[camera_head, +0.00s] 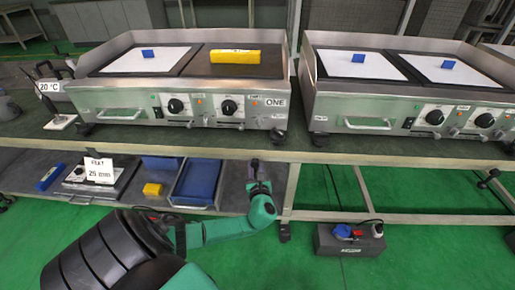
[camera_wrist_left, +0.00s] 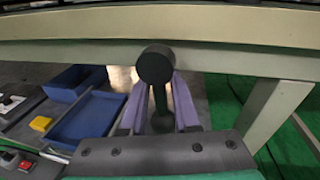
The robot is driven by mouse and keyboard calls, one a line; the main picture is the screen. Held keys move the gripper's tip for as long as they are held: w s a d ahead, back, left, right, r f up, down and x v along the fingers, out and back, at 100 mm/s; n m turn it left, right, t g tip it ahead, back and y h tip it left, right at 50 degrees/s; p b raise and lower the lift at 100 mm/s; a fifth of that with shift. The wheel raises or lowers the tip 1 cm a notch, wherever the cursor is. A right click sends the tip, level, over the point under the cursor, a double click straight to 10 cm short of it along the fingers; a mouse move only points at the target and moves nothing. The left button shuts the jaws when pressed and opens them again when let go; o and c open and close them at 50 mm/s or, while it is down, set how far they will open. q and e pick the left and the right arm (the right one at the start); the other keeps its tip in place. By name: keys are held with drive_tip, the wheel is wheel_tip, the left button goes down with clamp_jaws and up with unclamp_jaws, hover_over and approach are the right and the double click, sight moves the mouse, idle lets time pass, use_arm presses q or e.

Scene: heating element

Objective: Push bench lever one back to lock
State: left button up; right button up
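My left gripper (camera_head: 256,172) is just below the front edge of the bench, to the right of the blue tray. In the left wrist view, a lever with a round black knob (camera_wrist_left: 155,65) stands in front of the bench's front beam. Its thin dark stem runs down between the purple fingers of my left gripper (camera_wrist_left: 158,95). The fingers are apart, one on each side of the stem, with gaps showing beside it. I cannot tell whether either finger touches the lever. The lever is small and hard to separate from the gripper in the head view. My right gripper is not in view.
A griddle marked ONE (camera_head: 180,108) stands on the bench above, bearing a yellow block (camera_head: 235,56). A blue tray (camera_head: 196,182) and a yellow block (camera_head: 153,189) are on the lower shelf. A bench leg (camera_head: 291,188) stands close right of the gripper.

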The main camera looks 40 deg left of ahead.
use_arm(q)
drive_tip(key=p+v, duration=0.2)
drive_tip(key=v, duration=1.1)
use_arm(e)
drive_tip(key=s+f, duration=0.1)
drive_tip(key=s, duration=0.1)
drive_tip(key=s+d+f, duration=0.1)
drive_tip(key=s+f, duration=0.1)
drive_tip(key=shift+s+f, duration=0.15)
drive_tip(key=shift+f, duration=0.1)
